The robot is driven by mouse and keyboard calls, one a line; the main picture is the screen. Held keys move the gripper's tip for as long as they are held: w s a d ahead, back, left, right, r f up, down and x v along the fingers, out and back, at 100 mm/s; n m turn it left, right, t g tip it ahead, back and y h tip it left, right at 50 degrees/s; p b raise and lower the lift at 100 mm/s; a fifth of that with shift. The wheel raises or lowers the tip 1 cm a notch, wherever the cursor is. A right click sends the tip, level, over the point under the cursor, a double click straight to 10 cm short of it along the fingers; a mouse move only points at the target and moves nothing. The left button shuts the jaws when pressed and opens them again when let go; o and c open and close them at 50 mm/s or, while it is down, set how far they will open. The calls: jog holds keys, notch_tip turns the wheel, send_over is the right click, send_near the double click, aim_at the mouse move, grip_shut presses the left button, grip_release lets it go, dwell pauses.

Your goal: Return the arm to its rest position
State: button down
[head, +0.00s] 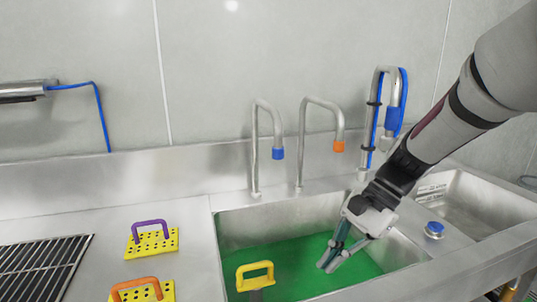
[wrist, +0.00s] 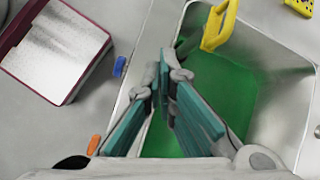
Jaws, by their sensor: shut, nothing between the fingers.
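My gripper (head: 328,262) hangs low over the right part of the sink basin (head: 232,228) at the end of my outstretched arm. Its teal fingers point down and to the left in the head view. In the wrist view my gripper (wrist: 166,65) has its fingertips together, with nothing held. The green basin floor (head: 300,262) lies beneath them. A yellow-handled tool (head: 255,268) stands in the basin to the left of the gripper, apart from it. Its handle (wrist: 218,25) also shows beyond the fingertips in the wrist view.
A blue-tipped tap (head: 278,153), an orange-tipped tap (head: 339,146) and a blue-hosed tap (head: 393,120) stand behind the basin. Purple-handled (head: 152,242) and orange-handled (head: 140,292) yellow blocks lie left. A second basin (head: 460,200) is right. A maroon-edged silver panel (wrist: 55,45) is unidentified.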

jog(key=s+d+r+n+t+h+p, duration=0.3)
jog(key=s+r+n, duration=0.2)
jog(key=s, duration=0.5)
jog(key=s+d+r+n+t+h+p, duration=0.3)
jog(key=s+r, duration=0.5)
jog(key=s, duration=0.3)
jog(key=shift+d+r+n+h, duration=0.4)
jog(key=shift+d+n, duration=0.05)
jog(key=shift+n, duration=0.75)
